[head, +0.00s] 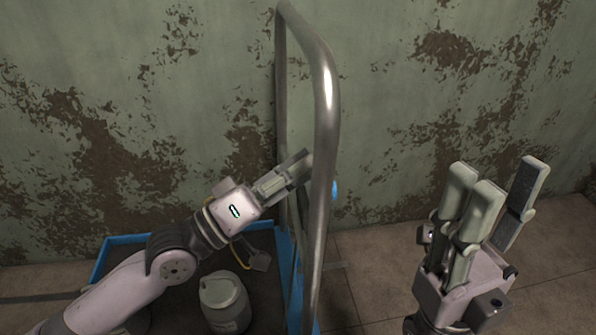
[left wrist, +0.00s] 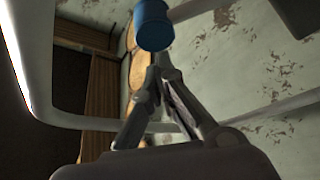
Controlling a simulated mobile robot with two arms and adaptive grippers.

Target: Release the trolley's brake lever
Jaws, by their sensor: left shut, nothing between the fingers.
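The trolley's steel push handle (head: 327,110) rises in a tall loop in the middle of the head view. A blue knob (head: 334,190), which looks like the end of the brake lever, shows just right of the handle's near bar. It is partly hidden by that bar. In the left wrist view the blue knob (left wrist: 153,25) lies just beyond the fingertips. My left gripper (head: 303,162) is shut and empty beside the handle. Its fingertips (left wrist: 160,70) meet below the knob; contact cannot be told. My right gripper (head: 495,178) is open and empty, fingers up, at the right.
The trolley's blue-edged bed (head: 118,241) is at the lower left, under my left arm. A grey-white can (head: 224,303) stands on it. A peeling green wall (head: 120,60) closes the back. Tiled floor (head: 375,255) is free between the handle and my right gripper.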

